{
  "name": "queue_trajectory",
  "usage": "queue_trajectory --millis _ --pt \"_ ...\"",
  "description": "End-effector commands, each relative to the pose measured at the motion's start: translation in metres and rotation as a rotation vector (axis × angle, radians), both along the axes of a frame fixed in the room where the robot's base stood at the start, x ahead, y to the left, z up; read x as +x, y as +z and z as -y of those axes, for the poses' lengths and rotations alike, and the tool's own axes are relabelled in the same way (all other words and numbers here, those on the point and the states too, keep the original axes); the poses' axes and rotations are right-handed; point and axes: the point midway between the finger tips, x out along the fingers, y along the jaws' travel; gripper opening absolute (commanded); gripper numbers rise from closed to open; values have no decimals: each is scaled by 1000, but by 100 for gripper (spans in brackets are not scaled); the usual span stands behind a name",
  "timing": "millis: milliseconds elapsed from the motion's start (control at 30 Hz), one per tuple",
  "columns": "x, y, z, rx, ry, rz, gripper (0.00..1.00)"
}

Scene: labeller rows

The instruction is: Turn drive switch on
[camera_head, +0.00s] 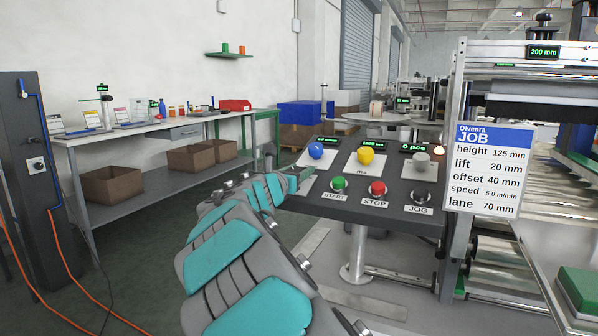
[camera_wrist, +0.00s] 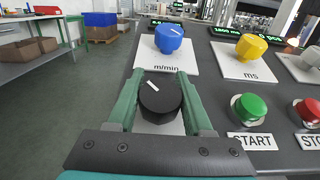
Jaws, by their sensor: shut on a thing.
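A black round knob (camera_wrist: 160,98) with a short white mark sits on a pale plate on the console in the wrist view. The mark slants, from upper left to lower right. The two green fingers of my gripper (camera_wrist: 157,76) stand on either side of the knob and are shut on it. The knob's label is not readable, as my gripper covers the near part of the plate. In the head view my gripper (camera_head: 297,180) is at the console's left edge, and the knob is hidden there.
The console (camera_head: 347,201) also bears a blue knob (camera_head: 316,150), a yellow knob (camera_head: 365,155), a grey knob (camera_head: 421,162), and START (camera_head: 338,183), STOP (camera_head: 377,188) and JOG (camera_head: 419,195) buttons. A job card (camera_head: 487,170) hangs at right. A grey cabinet (camera_head: 50,200) stands far left.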

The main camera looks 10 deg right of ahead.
Motion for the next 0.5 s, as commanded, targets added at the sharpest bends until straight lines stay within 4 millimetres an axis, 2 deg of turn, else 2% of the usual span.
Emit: queue_trajectory --millis 33,300,500 --pt "0 0 0 0 0 0 29" --pt "0 0 0 0 -1 0 0" --pt "0 -1 0 2 -6 0 0"
